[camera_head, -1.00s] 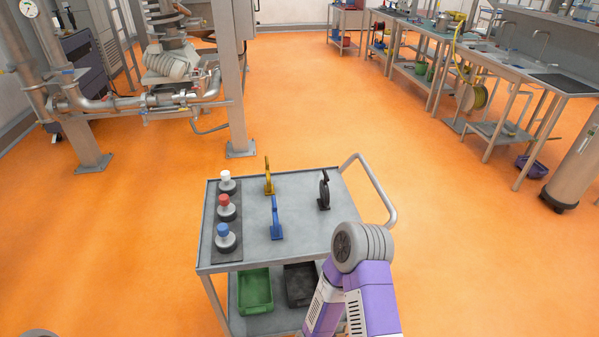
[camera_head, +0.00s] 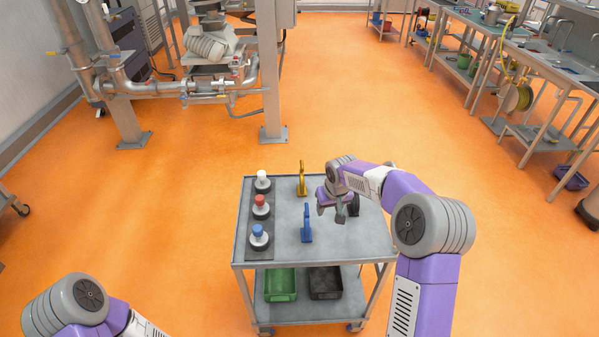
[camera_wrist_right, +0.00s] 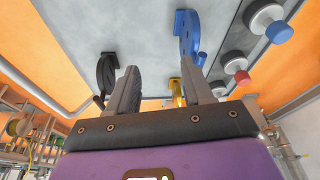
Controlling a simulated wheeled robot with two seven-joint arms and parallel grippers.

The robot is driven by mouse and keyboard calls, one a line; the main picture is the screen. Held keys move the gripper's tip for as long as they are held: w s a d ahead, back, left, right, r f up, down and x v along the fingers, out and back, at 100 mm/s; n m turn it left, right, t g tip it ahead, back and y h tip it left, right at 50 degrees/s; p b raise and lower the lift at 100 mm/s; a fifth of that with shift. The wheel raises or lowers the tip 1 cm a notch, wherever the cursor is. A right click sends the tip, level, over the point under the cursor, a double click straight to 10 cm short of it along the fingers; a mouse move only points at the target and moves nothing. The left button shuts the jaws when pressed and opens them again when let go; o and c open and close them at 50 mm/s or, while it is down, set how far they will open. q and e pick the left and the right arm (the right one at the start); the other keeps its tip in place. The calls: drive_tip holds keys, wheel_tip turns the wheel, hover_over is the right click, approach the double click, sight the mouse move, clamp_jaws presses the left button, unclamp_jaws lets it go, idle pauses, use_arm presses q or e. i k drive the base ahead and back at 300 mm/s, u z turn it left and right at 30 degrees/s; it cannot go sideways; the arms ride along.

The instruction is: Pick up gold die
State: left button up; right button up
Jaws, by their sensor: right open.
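The gold die (camera_head: 302,180) stands upright at the back of the cart top, left of its middle. In the right wrist view the gold die (camera_wrist_right: 177,88) shows partly, just left of one finger and partly hidden. My right gripper (camera_head: 331,212) is open and empty above the cart, to the right of the gold die and nearer the front. Its two spread fingers also show in the wrist view (camera_wrist_right: 160,66). My left arm shows at the bottom left of the head view, but its gripper is out of the picture.
A blue die (camera_head: 307,224) stands in front of the gold one. A black die (camera_head: 354,208) is partly hidden behind my right arm. White-, red- and blue-capped pieces stand on a dark strip (camera_head: 258,213) at the left. Green and black bins (camera_head: 325,283) sit below.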

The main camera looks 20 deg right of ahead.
sight(302, 178)
drive_tip(key=i, duration=0.85)
